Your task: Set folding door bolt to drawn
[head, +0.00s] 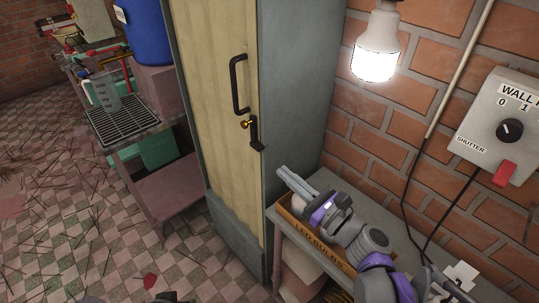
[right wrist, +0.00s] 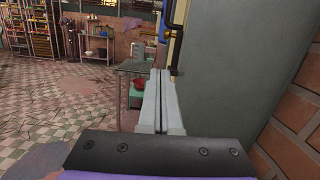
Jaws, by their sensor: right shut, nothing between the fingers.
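The folding door (head: 213,95) is a cream panel on a tall grey cabinet. It has a black bar handle (head: 234,85). Just below the handle is the bolt (head: 254,132), a dark upright piece with a small brass knob (head: 245,124). I cannot tell the bolt's exact position. My right gripper (head: 282,173) is below and to the right of the bolt, apart from it, in front of the cabinet's grey side. Its fingers are together and empty, also in the right wrist view (right wrist: 159,73). My left gripper cannot be made out.
A cardboard box labelled for bulbs (head: 312,243) sits on a grey shelf under my right arm. A lit bulb (head: 377,45) hangs near the brick wall. A wall box (head: 503,125) with a dial and red switch is at right. Tiled floor is open at left.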

